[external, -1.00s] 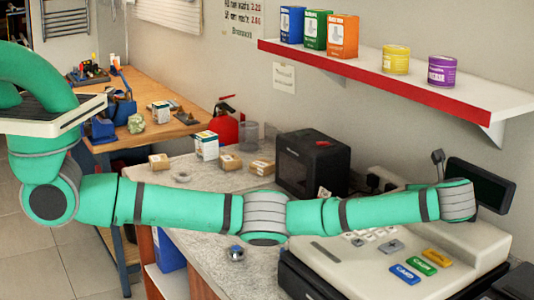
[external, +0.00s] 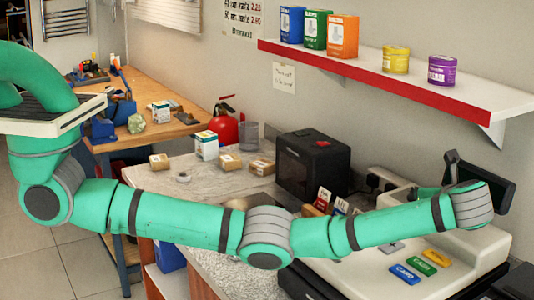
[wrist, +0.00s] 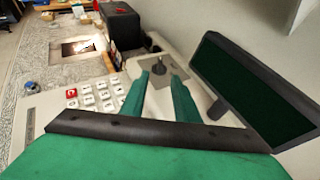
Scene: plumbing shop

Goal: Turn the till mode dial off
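The till (external: 465,255) is a cream cash register on the counter at the right of the external view. In the wrist view its mode dial (wrist: 158,69) is a small dark knob on a pale upper part of the till, beyond the number keys. My gripper (wrist: 161,77) is open and empty, with its two green fingers pointing toward the dial. The dial shows in the gap between the fingertips; I cannot tell whether they touch it. The dial is hidden in the external view, where my wrist covers that area.
The till's dark display (wrist: 250,95) stands close to the right of my fingers. Number keys (wrist: 95,97) lie to the left. A black box-shaped machine (external: 312,165) stands behind the till, with small boxes (external: 262,167) beside it. A red-edged shelf (external: 400,85) hangs above.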

